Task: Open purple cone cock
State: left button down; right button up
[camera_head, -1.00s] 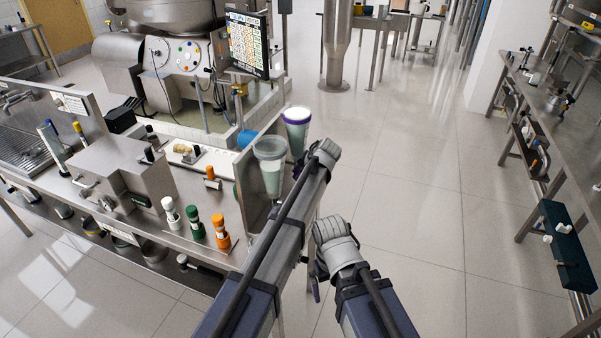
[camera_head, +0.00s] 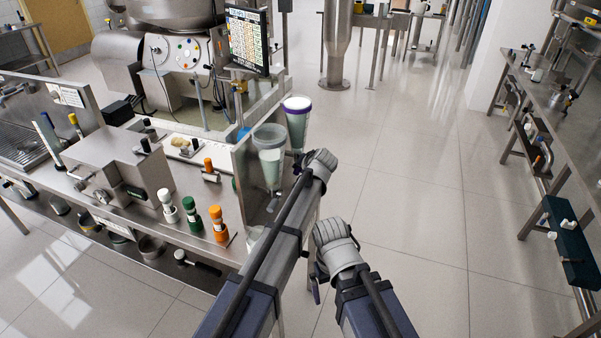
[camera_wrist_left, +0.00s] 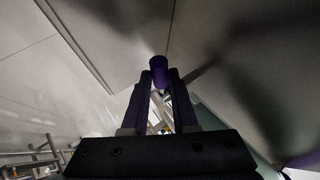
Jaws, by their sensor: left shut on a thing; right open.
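The purple-rimmed cone (camera_head: 298,122) hangs at the right end of the steel bench, behind a clear cone (camera_head: 270,150). My left gripper is just below and beside the purple-rimmed cone in the head view, with its fingers mostly hidden by my wrist. In the left wrist view, the left gripper (camera_wrist_left: 159,82) is shut on a purple cylindrical cock handle (camera_wrist_left: 158,68), which sits between the fingertips. Whether the cock is turned cannot be told. My right gripper (camera_head: 318,286) is open and empty, lower down and clear of the bench.
A steel side panel (camera_head: 245,178) stands left of the cones. White (camera_head: 167,206), green (camera_head: 219,224) and orange-topped (camera_head: 217,222) bottles stand on the bench front. A monitor (camera_head: 247,40) is behind.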

pick_arm(q)
notch_tip(320, 180, down, 2)
jog(key=n+t+b, duration=0.1)
jog(key=t+b, duration=0.1)
jog(key=b, duration=0.2)
jog(key=shift+s+f, duration=0.1)
jog(key=shift+f, duration=0.05)
jog(key=shift+f+n+t+h+b, duration=0.1)
jog(key=shift+n+t+h+b, duration=0.2)
jog(key=shift+t+b, duration=0.8)
jog(key=shift+g, duration=0.3)
jog(key=c, duration=0.7)
grip_release()
jog(key=shift+w, duration=0.2)
